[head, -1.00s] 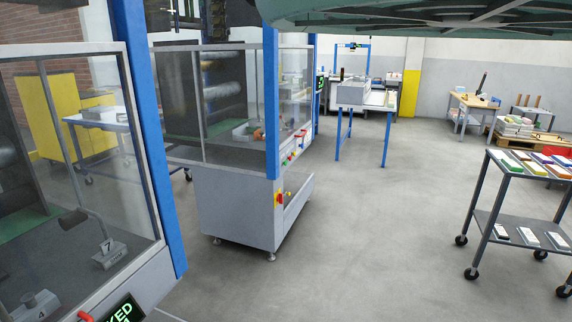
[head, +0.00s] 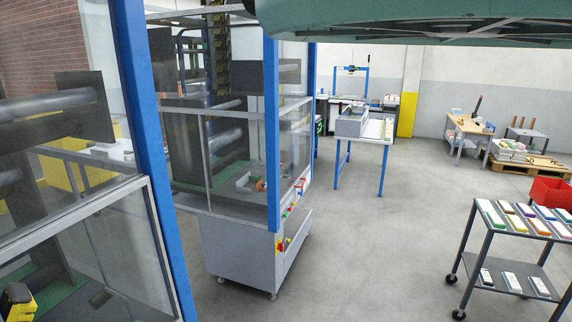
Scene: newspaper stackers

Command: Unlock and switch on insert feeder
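A grey machine cabinet with blue posts and clear panels (head: 238,248) stands at centre left. A red and yellow rotary switch (head: 280,246) is on its lower end, and small coloured buttons (head: 292,205) run along its side edge. I cannot tell whether this is the insert feeder, and no lock or label is readable. A second machine with a blue post (head: 148,150) and clear panels fills the near left. My gripper is not in view.
A blue-legged table (head: 345,150) stands behind the cabinet. At right are a grey cart with coloured blocks (head: 478,240), a red bin (head: 550,190) and a wooden pallet (head: 530,165). A green overhead structure (head: 420,25) crosses the top. The middle floor is clear.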

